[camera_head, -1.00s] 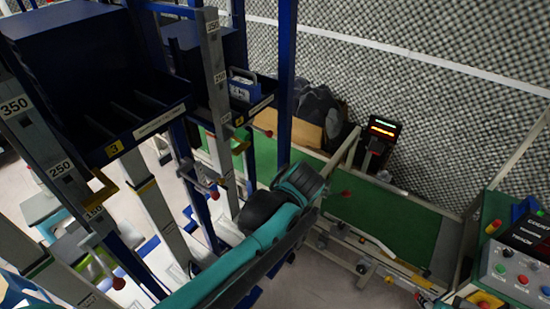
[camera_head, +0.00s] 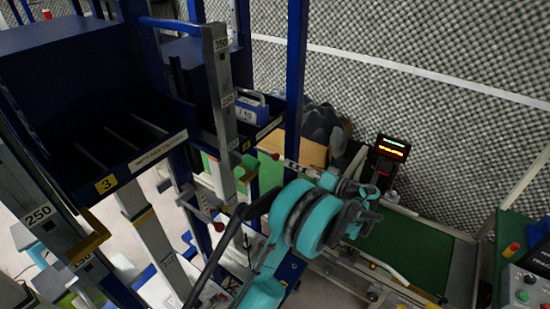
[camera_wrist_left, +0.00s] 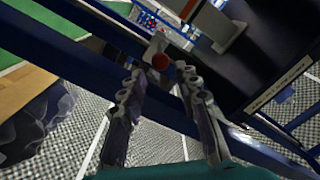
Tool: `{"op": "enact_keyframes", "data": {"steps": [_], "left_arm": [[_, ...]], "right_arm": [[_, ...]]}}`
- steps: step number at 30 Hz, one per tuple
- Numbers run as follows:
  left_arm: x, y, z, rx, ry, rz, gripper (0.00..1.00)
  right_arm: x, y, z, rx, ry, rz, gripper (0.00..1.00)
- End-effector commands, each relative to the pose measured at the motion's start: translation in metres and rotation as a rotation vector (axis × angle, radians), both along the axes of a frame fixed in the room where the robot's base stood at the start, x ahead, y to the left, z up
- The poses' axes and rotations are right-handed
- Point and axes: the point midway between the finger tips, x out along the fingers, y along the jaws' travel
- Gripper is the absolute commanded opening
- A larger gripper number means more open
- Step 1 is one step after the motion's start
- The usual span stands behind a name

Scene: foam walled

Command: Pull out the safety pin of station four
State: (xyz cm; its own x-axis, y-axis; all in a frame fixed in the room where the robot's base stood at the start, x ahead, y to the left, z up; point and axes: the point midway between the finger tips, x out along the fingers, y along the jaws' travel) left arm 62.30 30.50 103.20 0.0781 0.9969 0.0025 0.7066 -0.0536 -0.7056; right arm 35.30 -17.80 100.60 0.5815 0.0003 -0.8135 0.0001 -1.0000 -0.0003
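A red ball knob (camera_head: 275,156), which looks like the pin's end, sits below the smaller dark bin (camera_head: 262,122) at the blue post. The bin's yellow number tag (camera_head: 246,145) is too small to read. My left gripper (camera_head: 358,192) is to the right of the knob and partly hidden by its own teal wrist. In the left wrist view my left gripper (camera_wrist_left: 159,72) is open and empty. A red ball knob (camera_wrist_left: 160,62) on a pale bracket shows between its fingertips. I cannot tell whether they touch. My right gripper is not in view.
The bin tagged 3 (camera_head: 105,184) stands at left, with another red knob (camera_head: 219,226) to its lower right. A blue post (camera_head: 296,85) rises beside my arm. A green conveyor (camera_head: 410,245) and control panel (camera_head: 525,285) lie at right.

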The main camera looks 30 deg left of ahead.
Motion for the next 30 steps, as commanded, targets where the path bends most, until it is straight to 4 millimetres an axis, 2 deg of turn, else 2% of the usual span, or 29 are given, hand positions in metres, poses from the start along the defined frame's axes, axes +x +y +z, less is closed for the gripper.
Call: {"op": "enact_keyframes", "data": {"steps": [9, 13, 18, 24, 25, 28, 30], "left_arm": [[0.003, 0.050, -0.002, -0.001, 0.001, 0.004, 0.32], [0.005, 0.066, -0.001, -0.001, 0.002, 0.003, 0.32], [0.006, 0.074, 0.000, -0.002, 0.002, -0.001, 0.32], [0.006, 0.074, 0.000, -0.002, 0.002, -0.001, 0.32], [0.006, 0.074, 0.000, -0.002, 0.002, -0.001, 0.29], [0.006, 0.074, 0.000, -0.002, 0.002, -0.001, 0.03], [0.006, 0.074, 0.000, -0.002, 0.002, -0.001, 0.00]], "right_arm": [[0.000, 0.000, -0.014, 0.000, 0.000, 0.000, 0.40], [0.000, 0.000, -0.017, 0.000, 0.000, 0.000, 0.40], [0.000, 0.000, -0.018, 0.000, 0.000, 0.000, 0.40], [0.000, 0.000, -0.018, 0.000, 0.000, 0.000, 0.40], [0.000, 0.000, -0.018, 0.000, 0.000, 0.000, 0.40], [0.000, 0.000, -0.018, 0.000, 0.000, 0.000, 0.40], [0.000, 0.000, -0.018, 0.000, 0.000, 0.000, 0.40]]}}
